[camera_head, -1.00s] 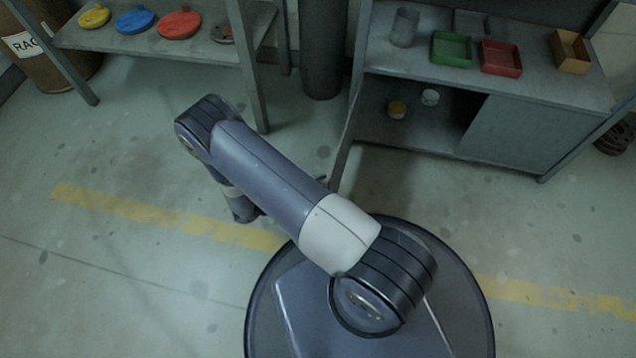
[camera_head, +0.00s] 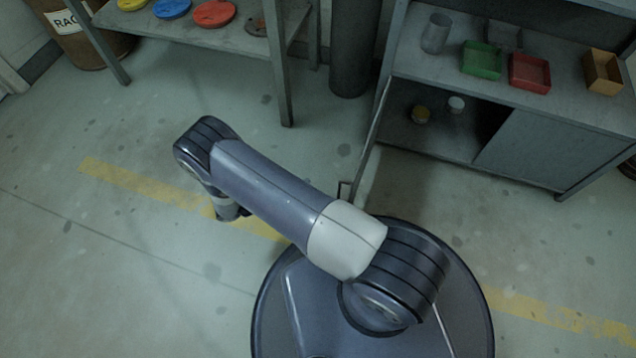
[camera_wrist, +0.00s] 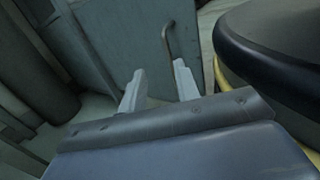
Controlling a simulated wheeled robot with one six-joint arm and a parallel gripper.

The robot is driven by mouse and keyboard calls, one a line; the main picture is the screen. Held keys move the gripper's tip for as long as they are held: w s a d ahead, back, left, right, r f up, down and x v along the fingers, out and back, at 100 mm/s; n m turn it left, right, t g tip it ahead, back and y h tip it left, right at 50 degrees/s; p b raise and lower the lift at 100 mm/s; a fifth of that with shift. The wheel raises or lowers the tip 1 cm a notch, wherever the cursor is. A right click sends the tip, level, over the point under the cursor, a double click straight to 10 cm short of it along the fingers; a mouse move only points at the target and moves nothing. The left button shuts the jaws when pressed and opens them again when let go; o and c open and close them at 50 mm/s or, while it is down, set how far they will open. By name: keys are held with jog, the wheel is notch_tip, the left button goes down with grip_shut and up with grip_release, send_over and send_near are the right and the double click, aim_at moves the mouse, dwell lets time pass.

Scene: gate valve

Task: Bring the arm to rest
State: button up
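My arm is folded in the head view, its elbow to the left and its far end pointing down over the floor. My gripper is mostly hidden behind the wrist there. In the wrist view my gripper (camera_wrist: 158,68) has its two pale fingers apart, with nothing between them. Beyond the fingers is a grey-blue cabinet door (camera_wrist: 118,35) with a bent bar handle (camera_wrist: 168,42). I cannot tell how far the handle is from the fingertips; no contact shows.
A workbench cabinet (camera_head: 545,150) stands at right, its left door (camera_head: 372,140) seen edge-on, swung out. A green tray (camera_head: 482,60) and red tray (camera_head: 529,73) sit on top. A shelf table (camera_head: 200,40) stands at upper left, a dark pillar (camera_head: 353,50) between. Floor at left is clear.

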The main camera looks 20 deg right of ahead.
jog(key=shift+a, duration=0.55)
jog(key=shift+d, duration=0.1)
jog(key=d+b, duration=0.2)
jog(key=d, duration=0.9)
jog(key=shift+s, duration=0.3)
jog(key=shift+s, duration=0.1)
